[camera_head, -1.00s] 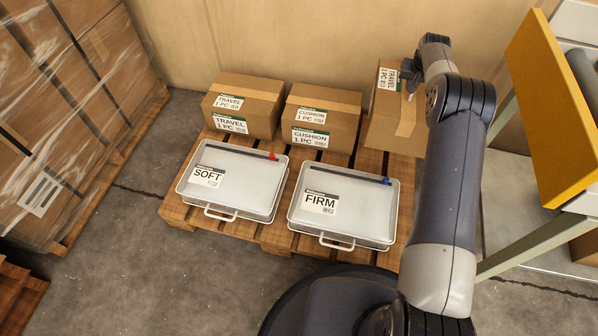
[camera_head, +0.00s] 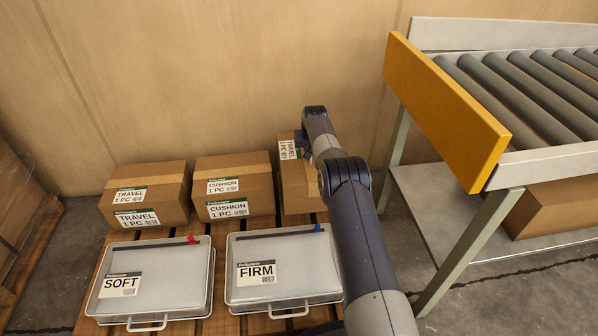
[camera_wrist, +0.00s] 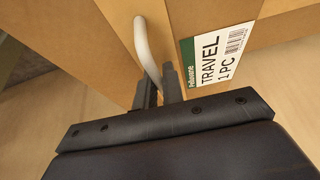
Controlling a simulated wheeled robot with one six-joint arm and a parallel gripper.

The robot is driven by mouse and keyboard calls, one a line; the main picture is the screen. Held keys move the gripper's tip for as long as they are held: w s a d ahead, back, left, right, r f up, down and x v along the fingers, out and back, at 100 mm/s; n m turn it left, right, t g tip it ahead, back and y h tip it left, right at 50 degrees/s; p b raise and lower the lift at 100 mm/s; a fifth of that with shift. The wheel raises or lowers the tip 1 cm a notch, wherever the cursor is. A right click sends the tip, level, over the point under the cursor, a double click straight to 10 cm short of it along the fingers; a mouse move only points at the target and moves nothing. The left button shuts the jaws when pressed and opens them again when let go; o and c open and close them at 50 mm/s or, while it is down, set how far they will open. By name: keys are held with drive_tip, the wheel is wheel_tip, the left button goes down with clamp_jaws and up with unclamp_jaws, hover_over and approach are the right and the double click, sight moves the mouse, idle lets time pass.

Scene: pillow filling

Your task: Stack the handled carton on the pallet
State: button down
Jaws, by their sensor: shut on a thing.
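The handled carton (camera_head: 293,181) is brown cardboard with a sideways "TRAVEL 1 PC" label, at the back right of the wooden pallet (camera_head: 222,325). In the wrist view, the same carton (camera_wrist: 100,55) fills the upper part, with its white handle (camera_wrist: 147,45) rising from between my fingers. My gripper (camera_wrist: 160,85) is shut on that handle; in the head view it (camera_head: 302,145) is at the carton's upper right. My arm hides the carton's right side. I cannot tell whether its underside touches the pallet.
A TRAVEL carton (camera_head: 150,196) and a CUSHION carton (camera_head: 234,187) stand to the left. A SOFT case (camera_head: 165,275) and a FIRM case (camera_head: 290,262) lie in front. A roller conveyor with a yellow end plate (camera_head: 440,105) stands at right; the plywood wall is behind.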

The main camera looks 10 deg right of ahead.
wheel_tip(320, 180, down, 7)
drive_tip(key=b, duration=0.2)
drive_tip(key=shift+b, duration=0.3)
drive_tip(key=shift+r, duration=0.1)
drive_tip(key=c, duration=2)
unclamp_jaws()
drive_tip(key=shift+f, duration=0.2)
drive_tip(key=o, duration=0.5)
drive_tip(key=shift+r, duration=0.1)
wheel_tip(320, 180, up, 11)
drive_tip(key=p, duration=0.5)
hover_over(309, 162)
drive_tip(key=s, duration=0.2)
drive_tip(key=shift+w+d, duration=0.25)
